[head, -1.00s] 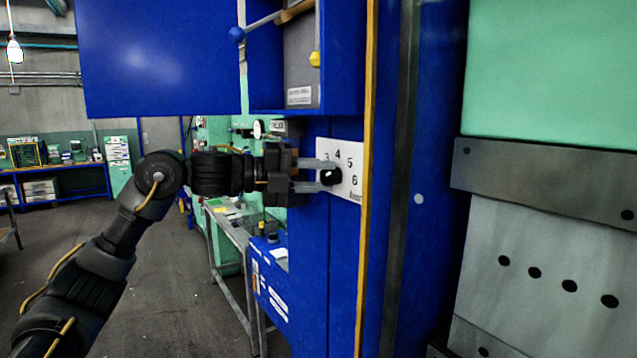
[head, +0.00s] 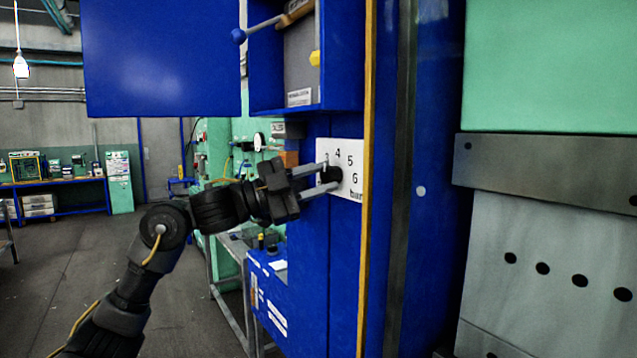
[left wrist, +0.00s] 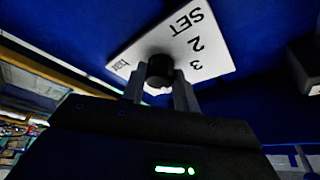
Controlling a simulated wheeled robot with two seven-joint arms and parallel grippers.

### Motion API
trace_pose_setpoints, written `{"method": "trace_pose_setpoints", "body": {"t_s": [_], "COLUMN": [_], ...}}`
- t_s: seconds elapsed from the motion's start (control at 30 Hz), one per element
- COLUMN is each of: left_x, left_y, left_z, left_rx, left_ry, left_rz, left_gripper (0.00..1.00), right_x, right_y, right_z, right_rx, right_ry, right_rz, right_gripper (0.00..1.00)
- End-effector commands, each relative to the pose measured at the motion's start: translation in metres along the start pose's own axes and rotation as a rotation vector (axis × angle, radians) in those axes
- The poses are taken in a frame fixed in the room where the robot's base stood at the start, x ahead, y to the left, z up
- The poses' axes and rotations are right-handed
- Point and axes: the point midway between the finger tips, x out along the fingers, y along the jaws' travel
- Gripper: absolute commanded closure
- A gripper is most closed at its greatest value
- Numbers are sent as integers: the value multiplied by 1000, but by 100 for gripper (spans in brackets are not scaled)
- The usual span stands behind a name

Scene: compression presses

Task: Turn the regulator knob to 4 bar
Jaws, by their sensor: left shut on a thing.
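The regulator knob (head: 332,174) is a small black knob on a white dial plate (head: 348,152) fixed to the blue press. In the head view the plate shows 3, 4, 5, 6 and "bar". My left gripper (head: 325,178) comes in from the left, tilted, with its two fingers shut on the knob. The left wrist view shows the knob (left wrist: 160,70) between the fingers, and the plate (left wrist: 195,45) with "SET", 2, 3 and "bar". The fingers and the angle hide the knob's pointer, so I cannot tell its setting. My right gripper is not in view.
A blue panel (head: 160,60) hangs at upper left. A workbench (head: 240,250) stands behind my left arm. A metal plate with holes (head: 560,240) is at right.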

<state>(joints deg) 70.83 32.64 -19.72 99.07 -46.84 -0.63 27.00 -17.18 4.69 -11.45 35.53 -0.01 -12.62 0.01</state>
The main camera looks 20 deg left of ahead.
Motion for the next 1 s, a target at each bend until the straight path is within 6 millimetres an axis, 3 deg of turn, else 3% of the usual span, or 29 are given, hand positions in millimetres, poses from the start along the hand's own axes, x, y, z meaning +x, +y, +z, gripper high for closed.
{"method": "trace_pose_setpoints", "body": {"t_s": [0.33, 0.83, 0.87, 1.0], "left_x": [0, 0, 0, 0], "left_y": [0, 0, 0, 0], "left_z": [0, 0, 0, 0], "left_rx": [-105, -118, -118, -117], "left_ry": [0, -1, -1, -1], "left_rz": [-46, -52, -51, -50], "left_gripper": [93, 93, 66, 48], "right_x": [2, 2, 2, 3], "right_y": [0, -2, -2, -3], "right_z": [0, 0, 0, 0], "right_rx": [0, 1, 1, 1], "right_ry": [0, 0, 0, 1], "right_rz": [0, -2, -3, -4], "right_gripper": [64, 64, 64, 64]}}
